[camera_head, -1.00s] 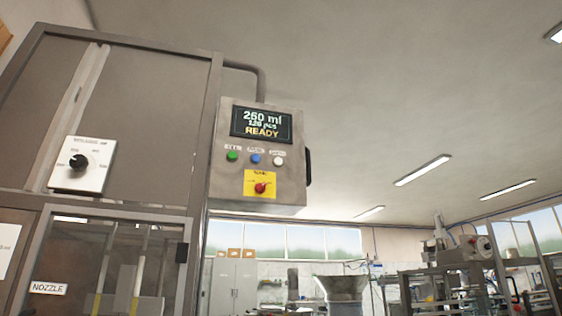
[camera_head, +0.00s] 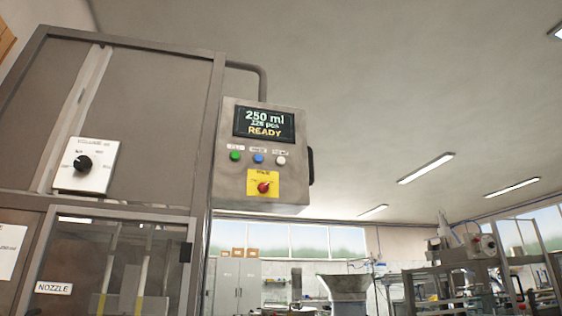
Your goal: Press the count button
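A grey control box (camera_head: 232,188) hangs on the right side of a tall machine cabinet. Its screen (camera_head: 264,123) reads "250 ml", "126 pcs" and "READY". Under the screen sit a green button (camera_head: 235,155), a blue button (camera_head: 258,158) and a white button (camera_head: 281,160) in a row. Small labels stand above them, too small to read, so I cannot tell which is the count button. Neither of my grippers is in view.
The cabinet (camera_head: 150,110) fills the left side, with a black volume knob (camera_head: 82,163) on a white plate and a "NOZZLE" label (camera_head: 53,287). Another machine (camera_head: 480,265) and a grey hopper (camera_head: 346,287) stand farther back on the right. The space right of the control box looks open.

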